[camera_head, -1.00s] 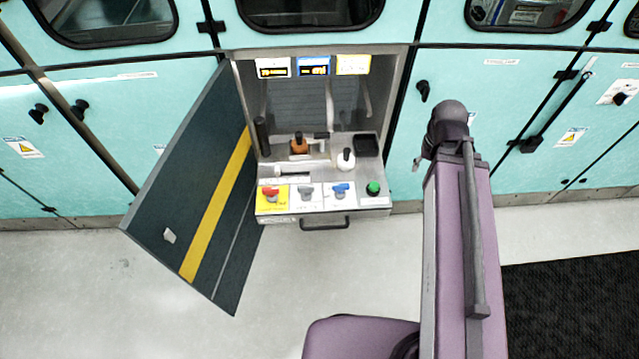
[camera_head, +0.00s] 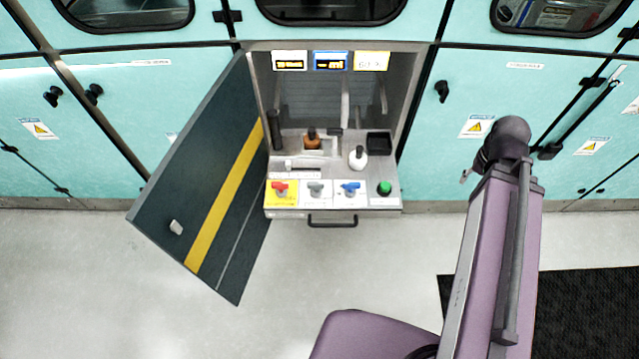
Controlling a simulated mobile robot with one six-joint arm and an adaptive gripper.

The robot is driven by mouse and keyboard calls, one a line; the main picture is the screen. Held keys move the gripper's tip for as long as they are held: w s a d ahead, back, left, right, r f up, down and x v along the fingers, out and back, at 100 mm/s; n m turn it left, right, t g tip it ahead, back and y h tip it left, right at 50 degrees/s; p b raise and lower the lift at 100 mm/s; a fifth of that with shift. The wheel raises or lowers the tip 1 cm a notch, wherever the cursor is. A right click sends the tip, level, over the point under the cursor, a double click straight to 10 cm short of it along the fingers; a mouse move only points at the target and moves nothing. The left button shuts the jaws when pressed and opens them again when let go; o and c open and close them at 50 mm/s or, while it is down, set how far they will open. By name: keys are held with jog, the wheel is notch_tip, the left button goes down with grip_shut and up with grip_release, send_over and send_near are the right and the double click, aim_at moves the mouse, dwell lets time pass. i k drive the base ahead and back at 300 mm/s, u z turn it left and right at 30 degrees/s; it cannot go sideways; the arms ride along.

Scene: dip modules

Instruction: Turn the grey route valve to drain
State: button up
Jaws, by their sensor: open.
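The grey route valve (camera_head: 317,187) is a small grey handle on a white plate. It sits on the front panel of the open cabinet's pulled-out shelf, between a red-handled valve (camera_head: 281,187) and a blue-handled valve (camera_head: 349,188). Its lettering and exact setting are too small to read. My purple arm rises at the right, well apart from the valve, and ends at a dark joint in this view. My gripper is not visible.
A dark door with a yellow stripe (camera_head: 226,195) hangs open at the left. A green button (camera_head: 384,187), a brown bottle (camera_head: 312,139) and a white bottle (camera_head: 358,156) are on the shelf. A drawer handle (camera_head: 332,221) juts out below.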

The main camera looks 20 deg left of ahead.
aim_at(314, 185)
jog(key=z, duration=0.15)
jog(key=k, duration=1.5)
jog(key=u, duration=0.85)
jog(key=i, duration=1)
jog(key=u, duration=0.05)
